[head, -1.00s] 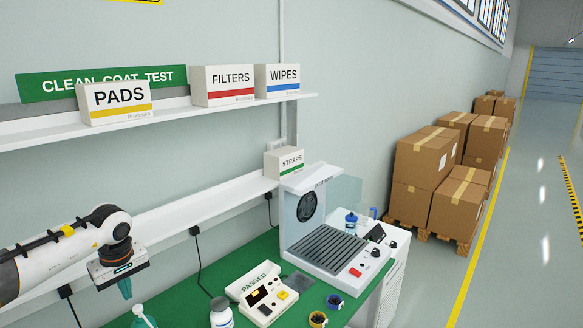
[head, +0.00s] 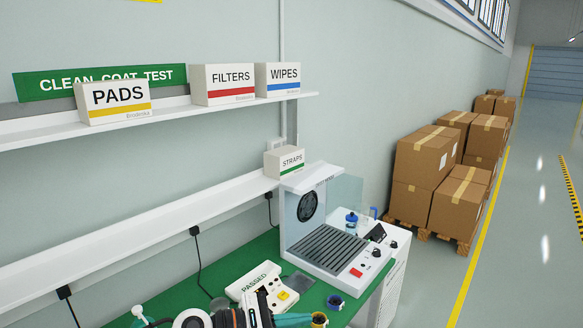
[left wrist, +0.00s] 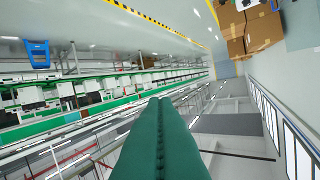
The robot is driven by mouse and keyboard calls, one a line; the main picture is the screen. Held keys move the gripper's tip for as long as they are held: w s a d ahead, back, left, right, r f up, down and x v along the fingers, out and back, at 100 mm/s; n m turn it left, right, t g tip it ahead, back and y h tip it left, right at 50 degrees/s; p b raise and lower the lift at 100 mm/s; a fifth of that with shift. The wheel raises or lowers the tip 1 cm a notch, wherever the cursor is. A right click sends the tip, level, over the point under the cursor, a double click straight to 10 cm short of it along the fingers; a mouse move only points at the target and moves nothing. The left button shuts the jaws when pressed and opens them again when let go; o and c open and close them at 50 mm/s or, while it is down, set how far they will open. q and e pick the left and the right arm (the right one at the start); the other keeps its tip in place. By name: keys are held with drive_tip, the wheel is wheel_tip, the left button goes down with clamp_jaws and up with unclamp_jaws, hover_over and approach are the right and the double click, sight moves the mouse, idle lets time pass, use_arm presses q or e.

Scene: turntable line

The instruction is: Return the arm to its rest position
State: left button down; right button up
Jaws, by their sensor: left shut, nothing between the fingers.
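My left gripper (head: 293,320) is at the bottom edge of the head view, low in front of the green-topped bench. Its teal fingers point right, close to the PASSED device (head: 256,281) and the yellow-ringed part. In the left wrist view the two teal fingers (left wrist: 160,125) lie side by side, shut, with nothing held. Most of my left arm is below the picture edge. My right gripper is not in view.
The white grilled machine (head: 325,245) stands on the green bench (head: 207,284) right of the gripper. Shelves hold the PADS (head: 112,101), FILTERS (head: 222,84), WIPES (head: 278,79) and STRAPS (head: 285,160) boxes. Cartons (head: 425,165) stand at right.

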use_arm(q)
drive_tip(key=a+r+n+t+y, duration=0.25)
drive_tip(key=r+n+t, duration=0.25)
drive_tip(key=n+t, duration=1.15)
drive_tip(key=s+a+f+n+g+y, duration=0.25)
drive_tip(key=a+f+n+y, duration=0.3)
drive_tip(key=n, duration=0.55)
drive_tip(key=s+a+f+n+g+y, duration=0.3)
drive_tip(key=a+n+y, duration=0.35)
drive_tip(key=n, duration=0.55)
drive_tip(key=s+a+f+n+g, duration=0.4)
drive_tip(key=s+f+n+g, duration=0.25)
drive_tip(key=s, duration=0.45)
drive_tip(key=s+a+f+n+g, duration=0.3)
drive_tip(key=s+f+n+g, duration=0.4)
drive_tip(key=s, duration=0.5)
wheel_tip(320, 180, down, 36)
drive_tip(key=m+b, duration=0.2)
drive_tip(key=b, duration=0.6)
drive_tip(key=s+a+f+b, duration=0.1)
drive_tip(key=s+f+b, duration=0.2)
drive_tip(key=s+f, duration=0.5)
drive_tip(key=s+a+f+g+b, duration=0.1)
drive_tip(key=s+a+f+b, duration=0.1)
drive_tip(key=s+f, duration=0.7)
wheel_tip(320, 180, down, 5)
drive_tip(key=shift+r+y+b, duration=0.1)
drive_tip(key=shift+y+b, duration=0.35)
drive_tip(key=shift+b, duration=0.4)
